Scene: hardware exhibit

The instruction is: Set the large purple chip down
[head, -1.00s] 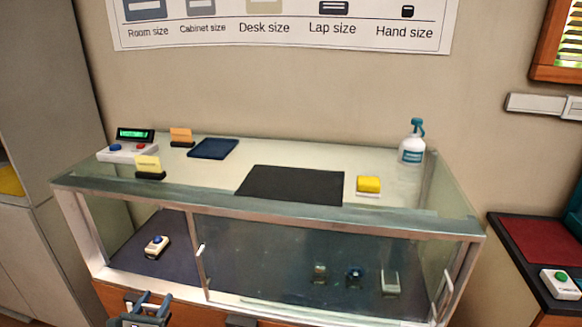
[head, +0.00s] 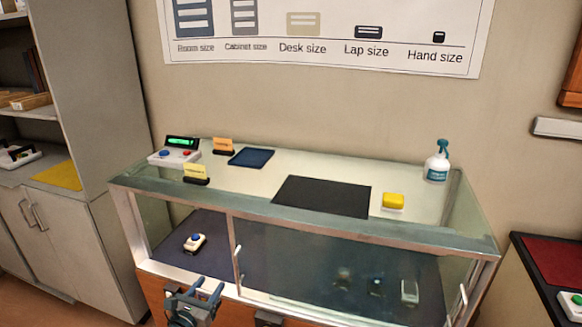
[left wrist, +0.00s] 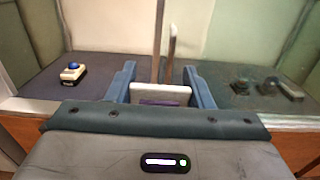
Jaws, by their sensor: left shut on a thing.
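My left gripper (head: 205,290) is in front of the glass case, low below its open left half. In the left wrist view its two blue fingers (left wrist: 157,88) are shut on a small piece with a pale grey upper part and a dark purple patch (left wrist: 156,101). This looks like the purple chip, though most of it is hidden behind the gripper body. My right gripper is not in view.
The glass case (head: 300,222) holds a blue-buttoned device (head: 195,243) at left and several small devices behind the sliding pane. On top are a black mat (head: 322,196), a blue mat (head: 251,158), a yellow sponge (head: 393,201) and a spray bottle (head: 437,163).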

